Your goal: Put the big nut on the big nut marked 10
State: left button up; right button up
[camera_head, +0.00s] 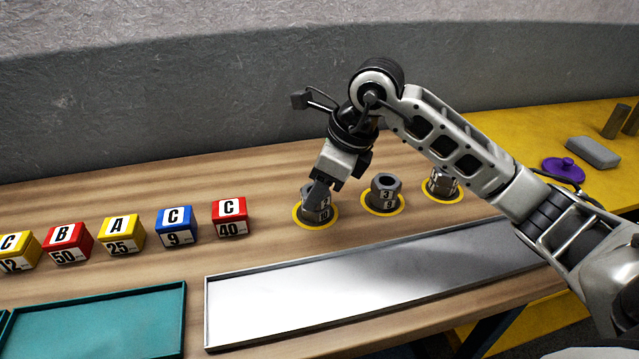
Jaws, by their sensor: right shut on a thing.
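My right gripper (318,190) points down over the leftmost yellow ring (299,218) and is shut on a grey hex nut, which its fingers partly cover. Below the held nut is the grey nut marked 10 (318,215), standing inside that ring. The held nut appears to be directly on top of it, roughly in line; I cannot tell whether they touch fully. My left gripper is not in view.
More grey nuts stand in a middle ring (384,194), with labels 3 and perhaps 8, and a right ring (442,184). Lettered cubes (174,226) line the left. A metal tray (340,291) and a teal tray (95,325) lie in front. A purple lidded item (563,168) is far right.

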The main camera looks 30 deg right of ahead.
jog(key=shift+f, duration=0.15)
jog(key=o, duration=1.1)
jog(key=shift+r, duration=0.3)
jog(key=v, duration=1.1)
jog(key=shift+s+r, duration=0.15)
jog(key=shift+r, duration=0.2)
jog(key=shift+d, duration=0.1)
